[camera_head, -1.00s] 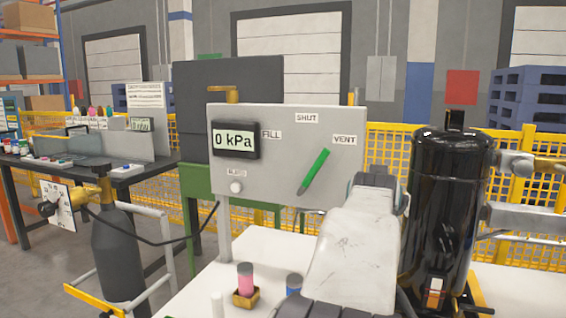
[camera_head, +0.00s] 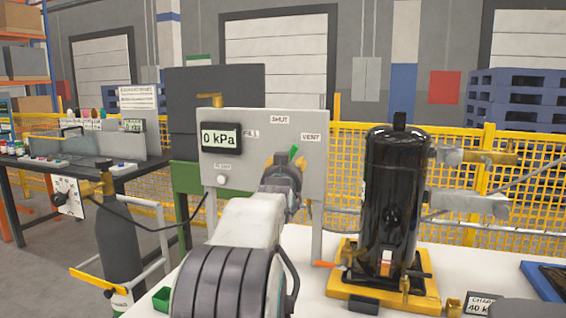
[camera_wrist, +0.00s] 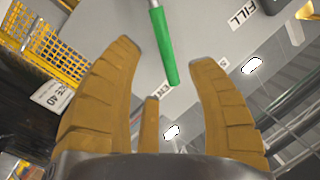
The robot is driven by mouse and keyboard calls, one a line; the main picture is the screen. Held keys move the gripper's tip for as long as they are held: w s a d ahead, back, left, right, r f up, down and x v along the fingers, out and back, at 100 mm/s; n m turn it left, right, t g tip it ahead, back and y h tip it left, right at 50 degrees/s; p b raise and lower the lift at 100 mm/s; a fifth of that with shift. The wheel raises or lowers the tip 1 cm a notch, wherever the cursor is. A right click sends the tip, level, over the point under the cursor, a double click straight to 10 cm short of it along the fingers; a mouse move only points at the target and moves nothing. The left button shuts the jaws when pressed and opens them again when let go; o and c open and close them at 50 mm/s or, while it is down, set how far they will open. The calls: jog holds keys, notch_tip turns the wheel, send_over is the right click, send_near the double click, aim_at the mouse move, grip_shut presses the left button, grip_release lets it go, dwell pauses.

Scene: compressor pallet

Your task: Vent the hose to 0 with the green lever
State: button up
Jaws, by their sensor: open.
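The grey control panel (camera_head: 242,182) stands upright with FILL, SHUT and VENT labels. Its display (camera_head: 220,138) reads 0 kPa. The green lever (camera_head: 294,151) shows only its upper end, leaning up and right toward the VENT label (camera_head: 311,137); my gripper hides the rest. In the wrist view the lever (camera_wrist: 163,45) runs down between the spread tan fingers, with grey showing on both sides of it. My gripper (camera_wrist: 165,58) is open and empty at the panel front. Whether any finger touches the lever cannot be told.
A black compressor (camera_head: 393,195) stands on a yellow base (camera_head: 380,292) just right of my arm. A dark gas cylinder (camera_head: 120,240) with a hose stands at the left. A yellow mesh fence (camera_head: 480,180) runs behind. A white table (camera_head: 310,285) lies below the panel.

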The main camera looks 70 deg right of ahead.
jog(key=shift+r+x, duration=0.15)
jog(key=shift+x, duration=1.65)
jog(key=shift+r+x, duration=0.15)
jog(key=shift+x, duration=1.7)
jog(key=shift+c, duration=0.4)
grip_shut()
